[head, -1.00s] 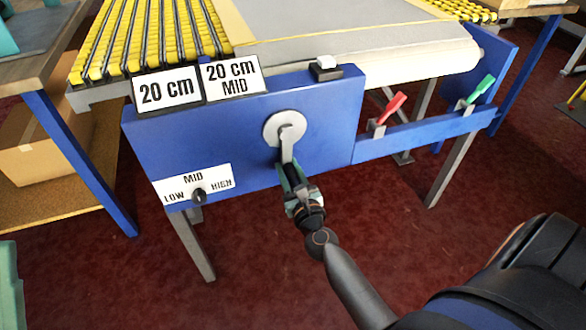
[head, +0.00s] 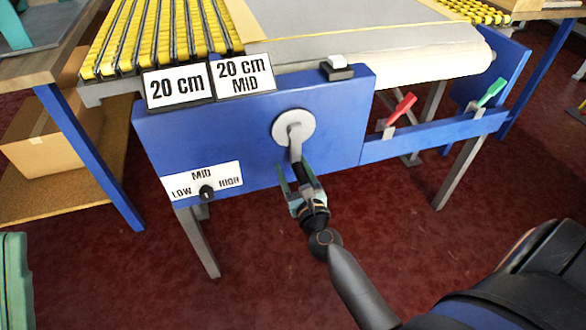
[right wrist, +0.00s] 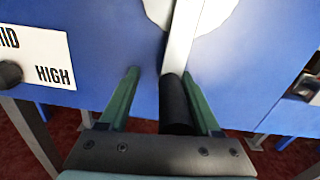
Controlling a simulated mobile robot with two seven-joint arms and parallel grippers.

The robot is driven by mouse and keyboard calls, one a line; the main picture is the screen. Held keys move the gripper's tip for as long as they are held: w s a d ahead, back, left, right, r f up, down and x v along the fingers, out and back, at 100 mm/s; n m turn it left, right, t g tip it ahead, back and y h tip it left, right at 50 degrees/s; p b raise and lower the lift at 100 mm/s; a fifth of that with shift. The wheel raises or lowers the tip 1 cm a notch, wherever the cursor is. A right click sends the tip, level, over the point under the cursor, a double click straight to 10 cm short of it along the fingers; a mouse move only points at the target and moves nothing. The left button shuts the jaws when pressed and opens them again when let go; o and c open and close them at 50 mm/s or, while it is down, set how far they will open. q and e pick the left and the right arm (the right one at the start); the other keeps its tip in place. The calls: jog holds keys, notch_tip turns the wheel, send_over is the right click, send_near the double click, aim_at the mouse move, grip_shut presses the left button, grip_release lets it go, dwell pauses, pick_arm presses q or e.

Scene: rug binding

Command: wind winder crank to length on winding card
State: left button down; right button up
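The winder crank is on the front of a blue panel (head: 235,140). It has a round pale disc (head: 278,128), a grey arm hanging down and a black handle (right wrist: 174,106). My right gripper (head: 298,180) is at the handle from below. In the right wrist view its green fingers (right wrist: 166,95) are spread on both sides of the handle, with a clear gap on the left and little on the right. Two white cards stand above the panel: "20 cm" (head: 178,86) and "20 cm MID" (head: 244,76). My left gripper is not in view.
A speed plate reading LOW, MID, HIGH with a black knob (head: 206,192) is low on the panel. A white-topped button (head: 338,66) is on top. Red (head: 402,107) and green (head: 491,92) levers are at right. A pale roll (head: 430,66) lies behind.

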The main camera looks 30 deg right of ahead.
jog(key=shift+s, duration=0.1)
jog(key=b+v, duration=0.1)
jog(key=v, duration=1.1)
jog(key=shift+b, duration=0.3)
jog(key=shift+s+a+r, duration=0.1)
